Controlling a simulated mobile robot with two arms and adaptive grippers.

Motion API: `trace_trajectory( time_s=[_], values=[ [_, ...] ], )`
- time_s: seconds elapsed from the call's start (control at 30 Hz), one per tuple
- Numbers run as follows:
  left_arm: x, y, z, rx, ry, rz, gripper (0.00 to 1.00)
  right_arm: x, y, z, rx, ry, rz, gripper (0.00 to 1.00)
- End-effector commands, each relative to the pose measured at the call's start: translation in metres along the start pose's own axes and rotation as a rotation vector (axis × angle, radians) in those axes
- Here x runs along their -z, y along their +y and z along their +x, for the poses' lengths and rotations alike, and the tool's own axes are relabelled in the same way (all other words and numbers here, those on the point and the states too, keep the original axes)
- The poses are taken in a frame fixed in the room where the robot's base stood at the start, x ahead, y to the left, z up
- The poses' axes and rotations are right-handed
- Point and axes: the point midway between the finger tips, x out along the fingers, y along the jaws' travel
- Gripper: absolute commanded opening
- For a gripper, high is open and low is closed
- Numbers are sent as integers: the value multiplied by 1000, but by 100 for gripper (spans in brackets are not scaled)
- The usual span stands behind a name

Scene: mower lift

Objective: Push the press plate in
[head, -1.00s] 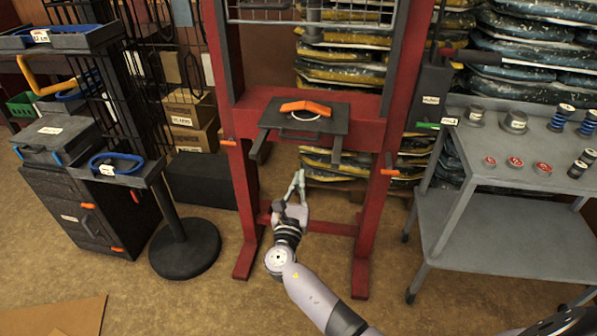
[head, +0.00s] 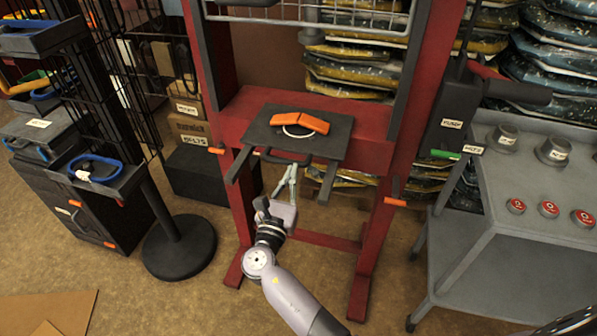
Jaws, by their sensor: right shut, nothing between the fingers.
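The press plate (head: 325,147) is a dark flat plate on the red press frame (head: 238,112), jutting out toward me over two dark rails. An orange block (head: 300,122) and a white ring lie on it. A dark bar handle (head: 284,159) is at its front edge. My right gripper (head: 289,173) is shut and empty, its fingers pointing up just below the handle and front edge. I cannot tell whether the fingertips touch the handle. My left gripper is not in view.
A grey cart (head: 540,262) with weights and red-topped discs stands at the right. A dark round-based stand (head: 179,248) and a cabinet (head: 62,205) are at the left. Stacked bags (head: 350,75) are behind the press. The floor in front is clear.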

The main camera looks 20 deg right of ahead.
Motion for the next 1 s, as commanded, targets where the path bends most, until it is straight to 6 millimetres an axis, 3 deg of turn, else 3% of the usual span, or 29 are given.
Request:
trace_trajectory(
  time_s=[0.57,1.0],
  values=[
    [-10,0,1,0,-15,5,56,-1,3,0,0,-1,0,0],
    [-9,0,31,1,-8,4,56,19,2,102,2,-5,-1,0]
  ],
)
